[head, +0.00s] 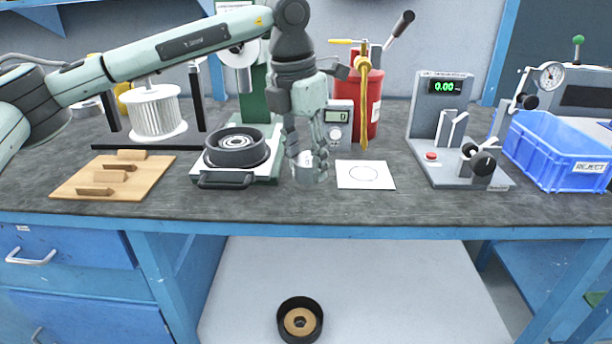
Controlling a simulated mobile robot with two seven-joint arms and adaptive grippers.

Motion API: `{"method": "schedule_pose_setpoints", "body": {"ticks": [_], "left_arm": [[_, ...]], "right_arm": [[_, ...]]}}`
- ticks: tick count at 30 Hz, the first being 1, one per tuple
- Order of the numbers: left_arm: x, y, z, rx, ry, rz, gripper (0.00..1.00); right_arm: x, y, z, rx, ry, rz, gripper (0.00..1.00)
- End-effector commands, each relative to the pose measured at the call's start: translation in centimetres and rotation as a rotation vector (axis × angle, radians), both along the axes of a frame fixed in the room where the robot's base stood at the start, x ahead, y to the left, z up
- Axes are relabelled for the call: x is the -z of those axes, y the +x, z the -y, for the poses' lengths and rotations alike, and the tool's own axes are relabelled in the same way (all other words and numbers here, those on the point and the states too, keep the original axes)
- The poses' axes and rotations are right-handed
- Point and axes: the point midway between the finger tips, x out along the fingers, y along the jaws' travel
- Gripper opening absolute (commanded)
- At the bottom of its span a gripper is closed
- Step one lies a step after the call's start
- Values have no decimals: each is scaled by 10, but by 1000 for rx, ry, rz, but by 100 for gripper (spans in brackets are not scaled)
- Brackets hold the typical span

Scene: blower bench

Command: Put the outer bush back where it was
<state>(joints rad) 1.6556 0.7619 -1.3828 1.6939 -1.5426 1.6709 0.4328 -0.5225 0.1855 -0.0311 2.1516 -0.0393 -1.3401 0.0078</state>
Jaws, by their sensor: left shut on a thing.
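My left gripper (308,174) reaches down over the middle of the bench, between the round black fixture and the white card. It is shut on a small pale metallic piece (306,161), which looks like the outer bush. The fingers hide much of it, and I cannot tell whether it touches the bench top. The white card (347,181) with a drawn circle lies flat just right of the gripper. The black round fixture (236,158) on its pale base stands just left. My right gripper is out of view.
A wooden board with blocks (138,188) lies at the left. A white finned rotor (156,112) stands behind it. A gauge stand (438,150) and blue reject bin (553,163) are at right. A red container (374,90) is behind. A black ring-shaped part (284,327) lies below the bench.

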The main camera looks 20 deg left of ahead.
Motion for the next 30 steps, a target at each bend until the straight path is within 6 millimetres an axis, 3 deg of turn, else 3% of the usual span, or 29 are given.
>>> {"method": "schedule_pose_setpoints", "body": {"ticks": [7,20,21,26,30], "left_arm": [[33,-1,-1,0,0,-2,0],[39,0,0,0,-1,0,0],[39,-1,0,0,0,-1,44],[39,-1,0,0,0,-1,62],[39,-1,0,0,0,-1,62]], "right_arm": [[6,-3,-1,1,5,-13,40],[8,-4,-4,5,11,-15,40],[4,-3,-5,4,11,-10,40],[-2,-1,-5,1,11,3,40],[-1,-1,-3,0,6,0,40]]}}
